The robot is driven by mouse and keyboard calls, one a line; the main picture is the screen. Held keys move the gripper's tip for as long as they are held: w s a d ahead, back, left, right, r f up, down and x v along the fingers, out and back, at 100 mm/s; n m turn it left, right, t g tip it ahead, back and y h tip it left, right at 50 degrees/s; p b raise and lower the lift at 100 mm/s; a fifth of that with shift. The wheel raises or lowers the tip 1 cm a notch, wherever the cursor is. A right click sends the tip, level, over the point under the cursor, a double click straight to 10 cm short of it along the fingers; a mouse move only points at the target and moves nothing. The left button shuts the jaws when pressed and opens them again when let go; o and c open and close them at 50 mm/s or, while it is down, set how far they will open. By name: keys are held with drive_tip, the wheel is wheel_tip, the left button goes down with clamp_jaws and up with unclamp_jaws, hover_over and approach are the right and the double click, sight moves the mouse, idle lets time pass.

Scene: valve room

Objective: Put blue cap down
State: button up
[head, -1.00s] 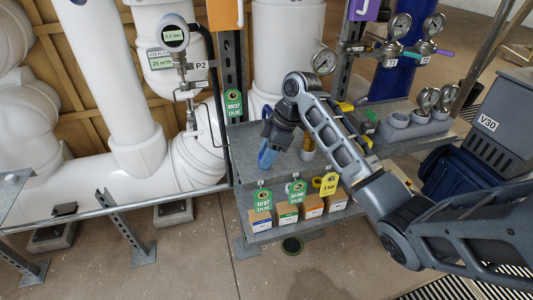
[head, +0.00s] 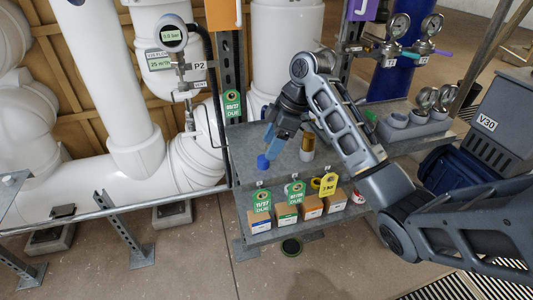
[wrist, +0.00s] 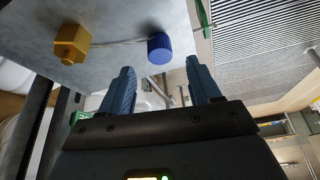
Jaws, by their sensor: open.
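The blue cap (head: 262,161) sits on the grey top shelf near its left front edge in the head view. It also shows in the wrist view (wrist: 159,48), resting on the shelf surface beyond the fingertips. My gripper (head: 273,147) is open and empty, tilted down just above and to the right of the cap, apart from it. In the wrist view its two blue fingers (wrist: 159,82) are spread with a clear gap.
A brass and white fitting (head: 307,147) stands on the shelf (head: 240,140) to the right of the cap; the wrist view shows a brass fitting (wrist: 71,44). Tagged boxes (head: 285,214) fill the lower shelf.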

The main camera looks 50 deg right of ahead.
drive_tip(key=p+v, duration=0.1)
drive_tip(key=v, duration=0.7)
drive_tip(key=w+a+f+m+t+y, duration=0.15)
drive_tip(key=a+f, duration=0.25)
drive_tip(key=a, duration=0.4)
drive_tip(key=w+a+f+m+t, duration=0.2)
drive_tip(key=w+a+f+t, duration=0.1)
drive_tip(key=a, duration=0.4)
drive_tip(key=s+a+f+m+t+h, duration=0.1)
drive_tip(key=s+a+f+m+t, duration=0.15)
drive_tip(key=a, duration=0.35)
drive_tip(key=s+a+f+m+t+h, duration=0.1)
drive_tip(key=s+a+f+m, duration=0.1)
drive_tip(key=s+a+f, duration=0.35)
drive_tip(key=s+a+r+m+t+h, duration=0.1)
drive_tip(key=s+a+m+h, duration=0.25)
drive_tip(key=s, duration=1.15)
drive_tip(key=s+d+r+n+t, duration=0.2)
drive_tip(key=s+d+r, duration=0.1)
drive_tip(key=s+r, duration=0.8)
drive_tip(key=s, duration=0.4)
drive_tip(key=shift+d+n+t+y, duration=0.15)
drive_tip(key=shift+n+t+y, duration=0.2)
drive_tip(key=shift+t+y, duration=0.05)
